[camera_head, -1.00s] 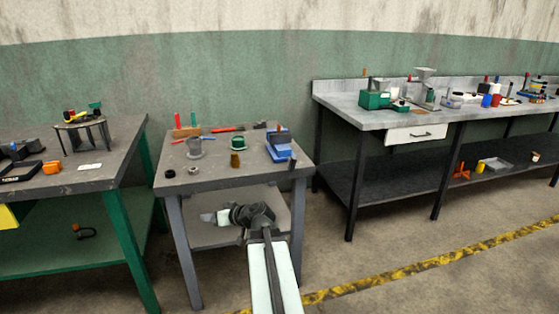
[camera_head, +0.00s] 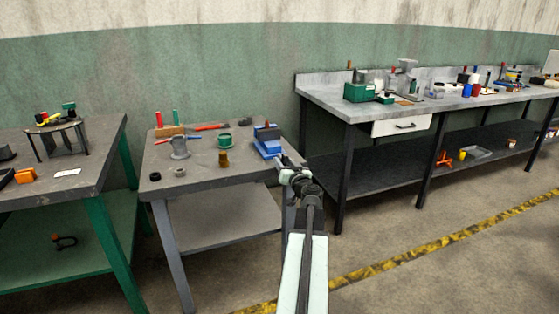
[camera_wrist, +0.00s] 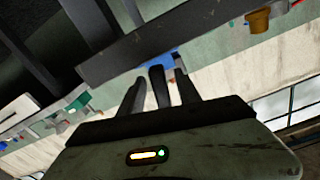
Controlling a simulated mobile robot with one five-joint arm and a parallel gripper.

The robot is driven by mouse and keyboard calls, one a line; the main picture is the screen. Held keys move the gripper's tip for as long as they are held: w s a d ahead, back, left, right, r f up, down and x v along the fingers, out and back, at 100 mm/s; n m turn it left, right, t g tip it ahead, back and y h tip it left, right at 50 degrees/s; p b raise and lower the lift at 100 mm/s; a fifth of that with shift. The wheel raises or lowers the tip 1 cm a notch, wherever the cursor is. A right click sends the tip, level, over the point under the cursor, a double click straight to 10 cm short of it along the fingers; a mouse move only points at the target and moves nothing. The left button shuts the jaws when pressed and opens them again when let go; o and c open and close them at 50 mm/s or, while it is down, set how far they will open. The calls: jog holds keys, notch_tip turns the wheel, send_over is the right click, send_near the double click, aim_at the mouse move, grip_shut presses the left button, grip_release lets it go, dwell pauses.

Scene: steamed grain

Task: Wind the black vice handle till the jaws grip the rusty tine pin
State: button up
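The blue vice (camera_head: 267,142) stands at the right front corner of the small grey table; part of it shows as a blue patch in the wrist view (camera_wrist: 158,62). My gripper (camera_head: 284,164) is at that corner, close in front of the vice. In the wrist view my gripper's dark fingers (camera_wrist: 160,84) stand apart, with another dark bar between them. The bar may be the black handle; I cannot tell if the fingers touch it. The rusty tine pin is too small to make out; a small brownish bit shows at the vice's top.
The small table (camera_head: 215,180) also holds a grey funnel-like cup (camera_head: 180,149), a green spool (camera_head: 224,141), a brown cup (camera_head: 223,159) and dark rings. A green-legged bench (camera_head: 95,180) is left; a long cluttered bench (camera_head: 350,108) is right. Floor in front is clear.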

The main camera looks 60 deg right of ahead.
aim_at(281, 159)
jog(key=x, duration=0.3)
grip_shut()
jog(key=shift+m, duration=0.3)
grip_release()
jog(key=shift+s, duration=0.1)
jog(key=v, duration=0.8)
